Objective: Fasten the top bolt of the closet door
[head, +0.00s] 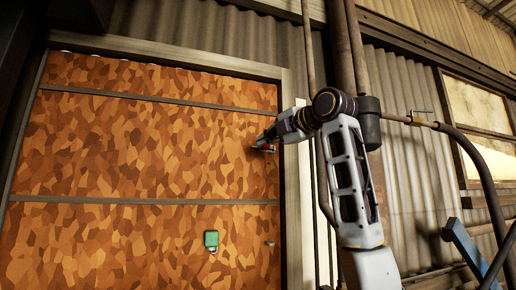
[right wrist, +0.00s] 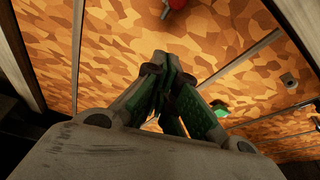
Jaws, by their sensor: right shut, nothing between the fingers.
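The closet door (head: 120,150), covered in an orange and brown patchwork pattern with thin horizontal strips, stands closed or nearly so in its pale frame. It also fills the right wrist view (right wrist: 230,45). A small red part (head: 268,148), perhaps the top bolt's handle, sits near the door's right edge, partly hidden by my right gripper (head: 262,141). A red part also shows at the top edge of the right wrist view (right wrist: 173,5), beyond the fingertips and apart from them. My right gripper (right wrist: 165,62) is shut and empty. My left gripper is out of view.
A green box (head: 211,239) is fixed low on the door, with a small knob (head: 269,243) to its right. Vertical pipes (head: 350,50) run right of the frame, behind my right arm. A blue metal piece (head: 465,245) stands at lower right.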

